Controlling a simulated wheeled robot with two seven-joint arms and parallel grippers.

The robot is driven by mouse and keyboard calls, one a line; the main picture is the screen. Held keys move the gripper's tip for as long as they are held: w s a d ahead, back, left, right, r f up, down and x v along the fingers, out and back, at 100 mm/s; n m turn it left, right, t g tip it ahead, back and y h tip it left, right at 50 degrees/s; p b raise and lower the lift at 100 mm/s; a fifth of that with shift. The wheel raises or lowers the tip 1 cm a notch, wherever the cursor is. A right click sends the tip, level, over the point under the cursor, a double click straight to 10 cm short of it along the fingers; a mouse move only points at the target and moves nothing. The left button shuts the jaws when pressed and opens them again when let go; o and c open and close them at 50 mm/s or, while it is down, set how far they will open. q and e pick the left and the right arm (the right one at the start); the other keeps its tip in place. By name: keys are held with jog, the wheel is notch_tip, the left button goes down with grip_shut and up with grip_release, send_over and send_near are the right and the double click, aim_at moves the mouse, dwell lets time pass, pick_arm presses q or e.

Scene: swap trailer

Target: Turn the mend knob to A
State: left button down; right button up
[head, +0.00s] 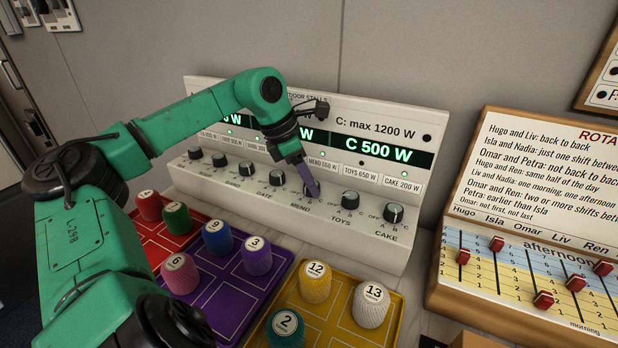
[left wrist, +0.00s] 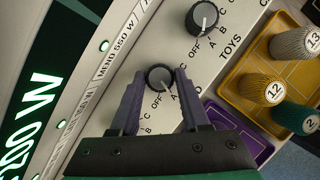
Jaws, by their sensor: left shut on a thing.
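The mend knob (left wrist: 159,76) is a dark round dial with a grey face on the sloping white panel. In the head view it is mostly hidden by my left gripper (head: 309,186) above the MEND label. In the left wrist view my left gripper (left wrist: 155,98) has its two purple fingers on either side of the knob, shut on it. I cannot clearly read which letter the knob's mark points to. The letters around it are partly covered by the fingers. My right gripper is not in view.
The toys knob (head: 349,200) and cake knob (head: 393,213) stand to the right; several similar knobs stand to the left. A green display (head: 378,149) reads C 500 W. Trays with numbered pegs, such as the yellow tray (head: 328,325), lie in front. A rota board (head: 535,150) stands at right.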

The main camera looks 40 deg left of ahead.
pick_arm(q)
jog(key=shift+c, duration=1.9)
grip_release()
jog(key=p+v, duration=0.1)
jog(key=v, duration=1.3)
jog(key=shift+r, duration=0.25)
